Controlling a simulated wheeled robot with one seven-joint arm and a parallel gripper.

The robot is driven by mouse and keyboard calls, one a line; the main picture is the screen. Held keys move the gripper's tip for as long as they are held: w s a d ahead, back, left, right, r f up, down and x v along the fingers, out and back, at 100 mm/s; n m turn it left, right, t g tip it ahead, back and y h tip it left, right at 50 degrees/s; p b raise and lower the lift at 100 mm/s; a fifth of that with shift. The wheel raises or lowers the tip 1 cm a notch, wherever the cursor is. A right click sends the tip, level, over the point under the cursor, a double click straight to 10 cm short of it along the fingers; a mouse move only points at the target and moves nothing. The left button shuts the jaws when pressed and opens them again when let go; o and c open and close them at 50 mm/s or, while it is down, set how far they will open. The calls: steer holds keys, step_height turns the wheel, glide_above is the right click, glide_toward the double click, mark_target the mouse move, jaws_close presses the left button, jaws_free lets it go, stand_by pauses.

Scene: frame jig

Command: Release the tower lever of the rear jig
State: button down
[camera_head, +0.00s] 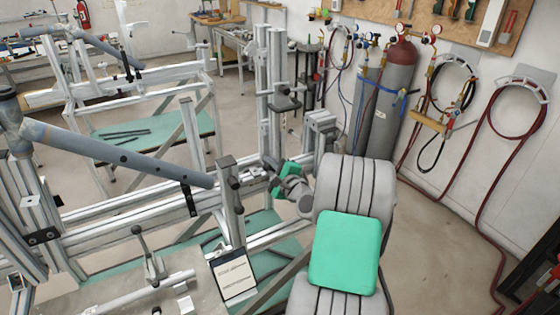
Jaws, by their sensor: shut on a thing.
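The near jig has a metal tower post (230,196) at the right end of its long blue-grey tube (120,155). A small dark clamp with a lever (249,178) sits on the right side of this post. My gripper (266,168) is beside the post, shut on the lever; the fingers are small and partly hidden by my wrist, so the exact grip is hard to make out. The lever's angle cannot be told clearly. Another jig (140,65) with a similar tube stands farther back on the left.
A tall aluminium upright (272,85) stands just behind my gripper. Another handle (146,252) rises from the front plate, near a paper sheet (234,275). Gas cylinders (388,100) and coiled hoses (515,110) line the right wall. Open floor (440,230) lies right of my arm.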

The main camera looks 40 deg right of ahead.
stand_by(0.4)
steer(key=c, duration=1.5)
jaws_free()
steer(key=s+b, duration=0.2)
steer(key=s, duration=0.5)
steer(key=shift+s+a+r, duration=0.2)
steer(key=shift+s+a, duration=0.15)
steer(key=shift+a, duration=0.05)
steer(key=shift+c, duration=0.5)
